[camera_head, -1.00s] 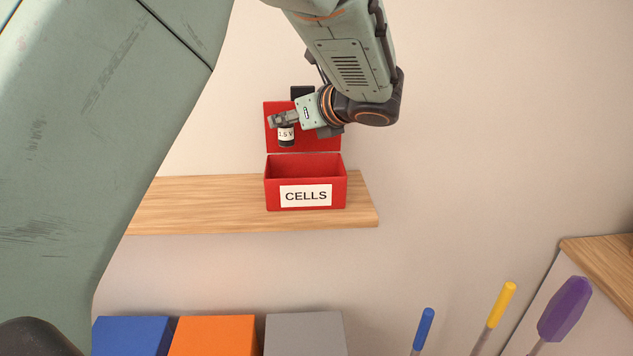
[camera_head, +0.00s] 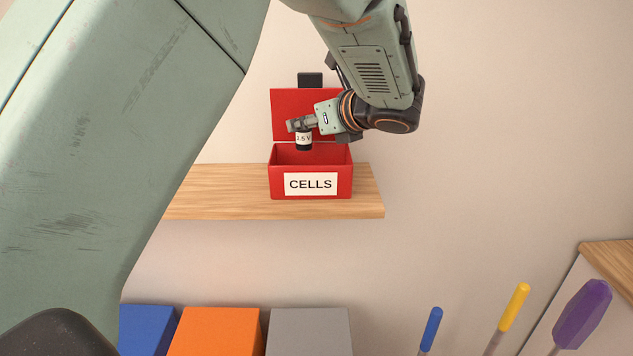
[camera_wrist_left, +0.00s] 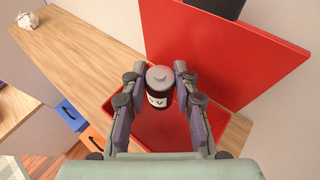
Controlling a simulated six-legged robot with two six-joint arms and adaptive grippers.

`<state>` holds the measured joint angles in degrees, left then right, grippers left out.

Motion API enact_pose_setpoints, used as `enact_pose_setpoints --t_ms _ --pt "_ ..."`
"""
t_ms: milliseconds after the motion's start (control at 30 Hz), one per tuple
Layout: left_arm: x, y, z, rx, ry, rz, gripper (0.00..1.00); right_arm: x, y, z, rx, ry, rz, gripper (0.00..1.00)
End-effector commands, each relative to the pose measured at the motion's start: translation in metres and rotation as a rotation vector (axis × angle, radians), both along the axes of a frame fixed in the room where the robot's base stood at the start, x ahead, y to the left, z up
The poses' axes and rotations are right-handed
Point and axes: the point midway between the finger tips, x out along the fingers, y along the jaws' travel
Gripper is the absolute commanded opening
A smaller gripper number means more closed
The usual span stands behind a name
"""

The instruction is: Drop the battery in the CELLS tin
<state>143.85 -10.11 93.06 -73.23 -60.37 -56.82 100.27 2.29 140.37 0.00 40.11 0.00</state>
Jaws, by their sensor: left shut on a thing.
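The battery (camera_head: 304,141) is dark with a white 1.5 V band and hangs upright in my left gripper (camera_head: 300,125). In the left wrist view the battery (camera_wrist_left: 160,88) sits between the two fingers (camera_wrist_left: 160,100), with its grey top facing the camera. The red CELLS tin (camera_head: 279,187) stands on the wooden shelf with its lid (camera_head: 290,102) raised behind. The battery is over the tin's opening, its lower end about level with the rim. In the left wrist view the tin's red inside (camera_wrist_left: 160,132) shows below it. My right gripper is not in view.
Blue (camera_head: 146,325), orange (camera_head: 215,330) and grey (camera_head: 308,330) blocks sit below. Blue, yellow and purple handles (camera_head: 582,312) stand lower right.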

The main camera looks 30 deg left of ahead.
Motion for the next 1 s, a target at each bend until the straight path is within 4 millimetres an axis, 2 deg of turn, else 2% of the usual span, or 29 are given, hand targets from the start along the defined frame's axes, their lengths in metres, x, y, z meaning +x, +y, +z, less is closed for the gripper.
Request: enact_pose_setpoints --t_ms 33,200,533,567,867,1000 --pt "0.0 0.0 -0.011 0.001 0.0 0.0 0.0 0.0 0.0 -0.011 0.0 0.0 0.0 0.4" --pt "0.001 -0.001 -0.025 0.001 -0.001 0.0 0.0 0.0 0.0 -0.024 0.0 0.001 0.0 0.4" --pt "0.002 -0.002 -0.026 0.0 -0.002 -0.001 0.0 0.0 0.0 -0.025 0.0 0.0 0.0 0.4" --pt "0.002 -0.002 -0.026 0.0 -0.002 -0.001 0.3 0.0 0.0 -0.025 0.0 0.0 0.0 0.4" --pt "0.002 -0.002 -0.026 0.001 -0.001 0.0 0.55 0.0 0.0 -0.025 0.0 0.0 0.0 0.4" --pt "0.001 -0.002 -0.026 0.0 -0.001 0.0 0.55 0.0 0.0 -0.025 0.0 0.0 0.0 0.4"
